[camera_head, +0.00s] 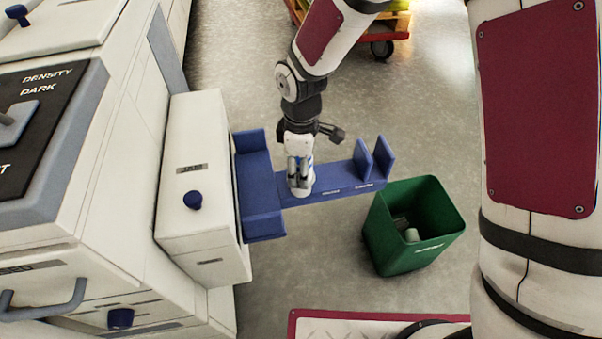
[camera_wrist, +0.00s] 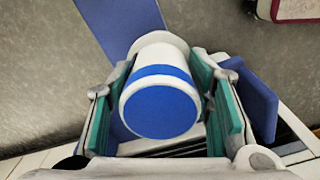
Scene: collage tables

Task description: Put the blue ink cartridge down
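The blue ink cartridge is a white cylinder with a blue end and a blue band (camera_wrist: 160,105). It sits between the green-padded fingers of my gripper (camera_wrist: 162,80) in the wrist view, and the pads close in on both its sides. In the head view my gripper (camera_head: 299,165) points down over the blue tray (camera_head: 335,183), with the cartridge's white lower part (camera_head: 301,187) showing below it. Whether the cartridge's lower end touches the tray is hard to tell. The fingers partly hide the cartridge in the head view.
The tray joins an open drawer (camera_head: 205,240) of the white machine (camera_head: 100,190) at left. Two upright blue plates (camera_head: 374,158) stand at its right end. A green bin (camera_head: 400,240) with pale items inside stands right of it. An orange cart (camera_head: 385,25) is at the back.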

